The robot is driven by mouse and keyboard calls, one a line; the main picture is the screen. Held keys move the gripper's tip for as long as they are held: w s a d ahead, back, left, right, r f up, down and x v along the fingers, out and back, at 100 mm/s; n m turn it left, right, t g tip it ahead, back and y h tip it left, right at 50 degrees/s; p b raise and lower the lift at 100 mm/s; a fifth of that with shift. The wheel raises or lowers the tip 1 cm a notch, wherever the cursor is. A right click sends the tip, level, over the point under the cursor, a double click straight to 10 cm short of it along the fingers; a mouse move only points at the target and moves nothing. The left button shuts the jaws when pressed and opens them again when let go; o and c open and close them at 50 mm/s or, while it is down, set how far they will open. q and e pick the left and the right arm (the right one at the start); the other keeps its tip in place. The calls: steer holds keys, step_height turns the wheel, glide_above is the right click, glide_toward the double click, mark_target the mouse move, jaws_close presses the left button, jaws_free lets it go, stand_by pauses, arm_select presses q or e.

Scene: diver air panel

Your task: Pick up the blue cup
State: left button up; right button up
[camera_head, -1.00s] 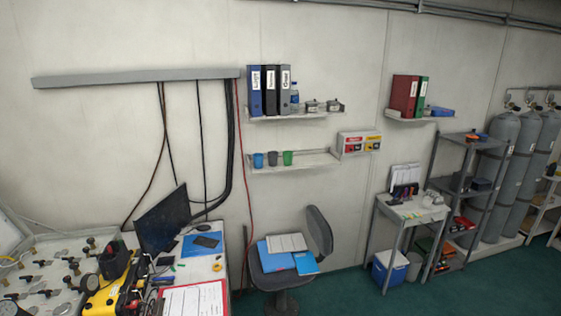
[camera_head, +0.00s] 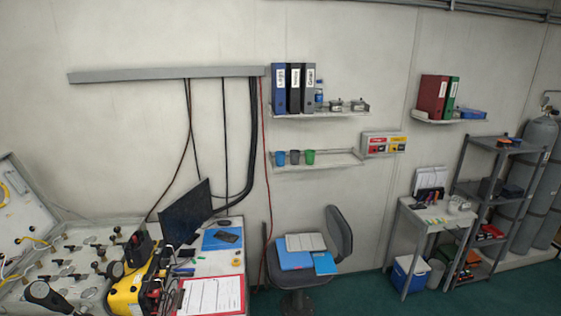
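The blue cup (camera_head: 281,158) stands upright at the left end of the lower wall shelf (camera_head: 335,165). A dark grey cup (camera_head: 295,157) and a green cup (camera_head: 310,156) stand in a row to its right. Nothing hides the blue cup. Neither of my grippers shows in the head view, so their state cannot be seen.
An office chair (camera_head: 340,235) with papers and blue folders stands below the shelf. A desk with a monitor (camera_head: 187,212), clipboard (camera_head: 212,295) and yellow device (camera_head: 130,290) is at lower left. A small table (camera_head: 430,215) and a rack stand right.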

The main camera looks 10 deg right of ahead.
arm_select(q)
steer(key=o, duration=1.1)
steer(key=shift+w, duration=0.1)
